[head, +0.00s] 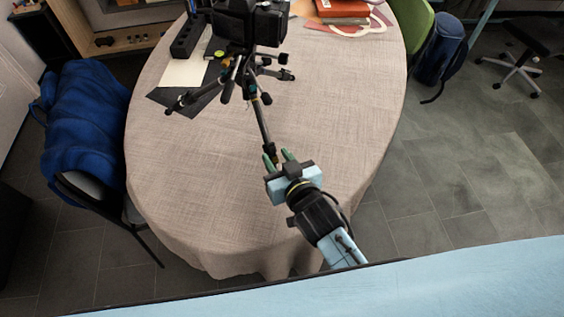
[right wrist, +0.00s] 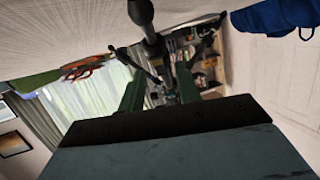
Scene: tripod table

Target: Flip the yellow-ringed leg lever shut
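A black tripod (head: 262,122) stands on the round table with a dark camera (head: 247,22) on top. Its nearest leg slopes toward me, and its foot end is by my right gripper. Contact cannot be told. My left gripper is out of view.
The table (head: 200,190) has a beige cloth and is clear at front and right. A dark sheet and cream paper (head: 186,72) lie by the left leg. Red books (head: 342,8) lie at the back. A chair with a blue jacket (head: 85,125) stands at left.

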